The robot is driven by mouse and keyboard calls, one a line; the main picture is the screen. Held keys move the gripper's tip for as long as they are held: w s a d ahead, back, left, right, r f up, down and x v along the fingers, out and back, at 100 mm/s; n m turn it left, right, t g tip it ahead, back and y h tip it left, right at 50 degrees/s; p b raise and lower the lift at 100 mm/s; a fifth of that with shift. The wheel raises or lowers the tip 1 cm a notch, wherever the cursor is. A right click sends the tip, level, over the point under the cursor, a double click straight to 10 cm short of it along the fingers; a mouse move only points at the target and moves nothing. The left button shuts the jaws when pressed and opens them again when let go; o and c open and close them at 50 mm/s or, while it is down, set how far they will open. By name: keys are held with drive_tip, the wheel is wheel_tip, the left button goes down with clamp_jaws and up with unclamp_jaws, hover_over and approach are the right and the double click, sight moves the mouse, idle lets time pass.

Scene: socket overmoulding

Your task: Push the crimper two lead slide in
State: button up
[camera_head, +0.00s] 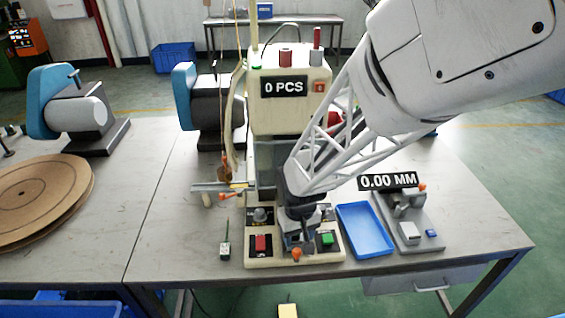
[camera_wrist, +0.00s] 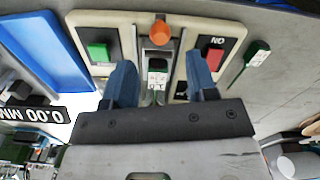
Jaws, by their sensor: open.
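The crimper (camera_head: 292,105) is a tall beige machine with a "0 PCS" sign, standing on the table. A grey slide with an orange knob (camera_head: 297,254) lies at the middle of its front base; the knob also shows in the wrist view (camera_wrist: 160,33). I cannot tell which is the two lead slide. My gripper (camera_wrist: 160,80) is open, its blue fingers either side of the front slide. A small green and white piece (camera_wrist: 157,74) shows between them; contact is unclear. In the head view my gripper (camera_head: 300,215) hides part of the base.
A red button (camera_head: 260,243) and a green button (camera_head: 327,240) flank the front slide. A blue tray (camera_head: 364,230) and a gauge reading "0.00 MM" (camera_head: 388,181) stand to the right. The table front-left is clear.

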sight(297, 250)
drive_tip(key=shift+f, duration=2.9)
clamp_jaws()
